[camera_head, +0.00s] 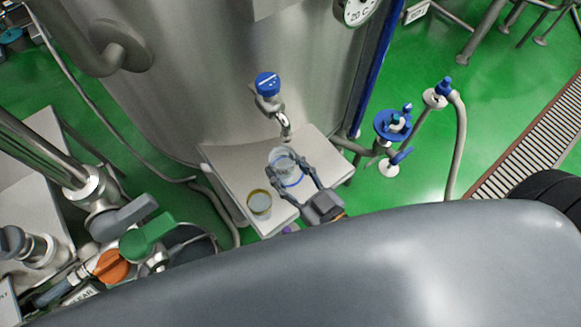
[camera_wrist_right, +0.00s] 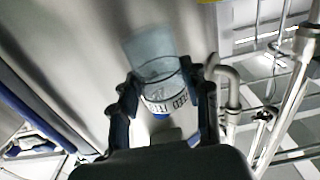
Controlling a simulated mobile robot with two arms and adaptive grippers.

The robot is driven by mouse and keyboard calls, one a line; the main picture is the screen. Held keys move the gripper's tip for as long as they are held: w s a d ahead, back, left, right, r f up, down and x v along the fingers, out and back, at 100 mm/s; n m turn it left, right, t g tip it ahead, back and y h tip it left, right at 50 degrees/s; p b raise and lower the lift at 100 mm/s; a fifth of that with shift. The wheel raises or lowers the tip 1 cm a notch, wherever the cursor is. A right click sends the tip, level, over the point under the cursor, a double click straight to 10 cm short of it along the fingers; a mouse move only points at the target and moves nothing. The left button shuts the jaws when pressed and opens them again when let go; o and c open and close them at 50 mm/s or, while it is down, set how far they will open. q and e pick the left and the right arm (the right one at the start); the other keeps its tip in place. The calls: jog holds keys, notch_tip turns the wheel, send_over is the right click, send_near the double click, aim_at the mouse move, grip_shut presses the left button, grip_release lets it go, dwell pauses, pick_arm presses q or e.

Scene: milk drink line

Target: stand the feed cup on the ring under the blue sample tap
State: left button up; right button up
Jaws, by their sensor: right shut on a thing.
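The feed cup (camera_head: 282,157) is a clear cup. In the right wrist view it has a white band with black lettering that reads "FEED" (camera_wrist_right: 165,100). My right gripper (camera_head: 296,176) is shut on the cup from the front, one finger on each side. The blue-handled sample tap (camera_head: 267,86) is on the steel tank, and its spout ends just behind and above the cup. My left gripper is not in view.
A small pale table (camera_head: 225,160) stands against the tank (camera_head: 210,90). A second cup with a yellowish rim (camera_head: 259,205) stands on it, left of my right gripper. Blue-handled valves (camera_head: 392,125) and a hose stand to the right. Pipes and a green-handled valve (camera_head: 147,235) are at left.

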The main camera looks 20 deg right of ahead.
aim_at(290, 162)
jog(key=w+f+b, duration=0.1)
jog(key=f, duration=0.1)
jog(key=w+d+f+b, duration=0.1)
jog(key=w+f+b, duration=0.1)
jog(key=shift+d, duration=0.2)
jog(key=shift+w+d+f+b, duration=0.25)
jog(key=shift+w+f+b, duration=0.4)
jog(key=shift+w+d+f, duration=0.1)
jog(key=shift+w+f, duration=0.05)
jog(key=shift+f, duration=0.1)
jog(key=f+b, duration=0.1)
jog(key=b, duration=0.1)
jog(key=f+b, duration=0.2)
jog(key=shift+w+d+f, duration=0.1)
jog(key=shift+w+f, duration=0.1)
jog(key=shift+f, duration=0.1)
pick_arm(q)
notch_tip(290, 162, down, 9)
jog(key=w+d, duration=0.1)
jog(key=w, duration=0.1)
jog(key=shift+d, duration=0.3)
pick_arm(e)
jog(key=shift+r, duration=0.15)
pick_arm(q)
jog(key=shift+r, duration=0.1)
